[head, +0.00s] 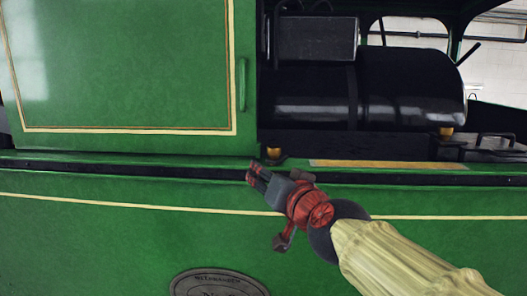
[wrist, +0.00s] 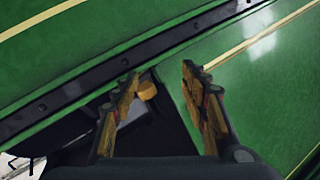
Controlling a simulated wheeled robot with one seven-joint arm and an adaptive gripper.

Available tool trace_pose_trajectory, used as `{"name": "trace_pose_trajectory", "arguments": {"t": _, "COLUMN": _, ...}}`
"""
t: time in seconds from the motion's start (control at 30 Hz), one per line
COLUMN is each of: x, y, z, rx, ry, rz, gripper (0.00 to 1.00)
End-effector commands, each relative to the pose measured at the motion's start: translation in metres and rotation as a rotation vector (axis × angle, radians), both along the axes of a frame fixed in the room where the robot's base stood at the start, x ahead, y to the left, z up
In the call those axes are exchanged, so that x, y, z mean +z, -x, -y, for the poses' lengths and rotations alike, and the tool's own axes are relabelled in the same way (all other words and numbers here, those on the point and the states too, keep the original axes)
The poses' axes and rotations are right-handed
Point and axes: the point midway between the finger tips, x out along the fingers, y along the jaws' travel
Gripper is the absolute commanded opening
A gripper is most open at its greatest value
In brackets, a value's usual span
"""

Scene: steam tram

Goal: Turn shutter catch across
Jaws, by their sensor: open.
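The shutter catch looks like a small brass piece (head: 273,153) on a dark mount, on the ledge just right of the green shutter's (head: 120,65) lower right corner. My gripper (head: 255,174) is just below and left of it in the head view, in front of the dark rail. In the wrist view my gripper (wrist: 160,72) is open, with its two fingers apart. The brass piece (wrist: 148,89) shows between them, close beside the left finger, which partly hides it. I cannot tell whether they touch. The catch's exact turn is too small to tell.
A dark rail (head: 130,168) runs along the green tram side below the opening. A green vertical handle (head: 242,85) is on the shutter's right edge. Black boiler parts (head: 405,90) fill the opening. A second brass piece (head: 446,131) stands farther right. An oval plate (head: 218,284) is below.

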Motion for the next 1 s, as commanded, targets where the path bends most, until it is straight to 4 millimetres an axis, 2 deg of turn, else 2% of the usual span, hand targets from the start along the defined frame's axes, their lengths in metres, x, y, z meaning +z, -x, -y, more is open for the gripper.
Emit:
{"name": "trace_pose_trajectory", "arguments": {"t": 0.1, "x": 0.024, "y": -0.010, "z": 0.023, "rx": -0.072, "ry": 0.193, "rz": 0.166, "gripper": 0.44}}
{"name": "trace_pose_trajectory", "arguments": {"t": 0.23, "x": 0.036, "y": -0.013, "z": 0.034, "rx": -0.108, "ry": 0.313, "rz": 0.243, "gripper": 0.44}}
{"name": "trace_pose_trajectory", "arguments": {"t": 0.43, "x": 0.035, "y": -0.022, "z": 0.032, "rx": -0.105, "ry": 0.360, "rz": 0.256, "gripper": 0.44}}
{"name": "trace_pose_trajectory", "arguments": {"t": 0.8, "x": 0.036, "y": -0.075, "z": 0.019, "rx": -0.105, "ry": 0.356, "rz": 0.255, "gripper": 0.44}}
{"name": "trace_pose_trajectory", "arguments": {"t": 1.0, "x": 0.036, "y": -0.088, "z": 0.016, "rx": -0.104, "ry": 0.356, "rz": 0.257, "gripper": 0.44}}
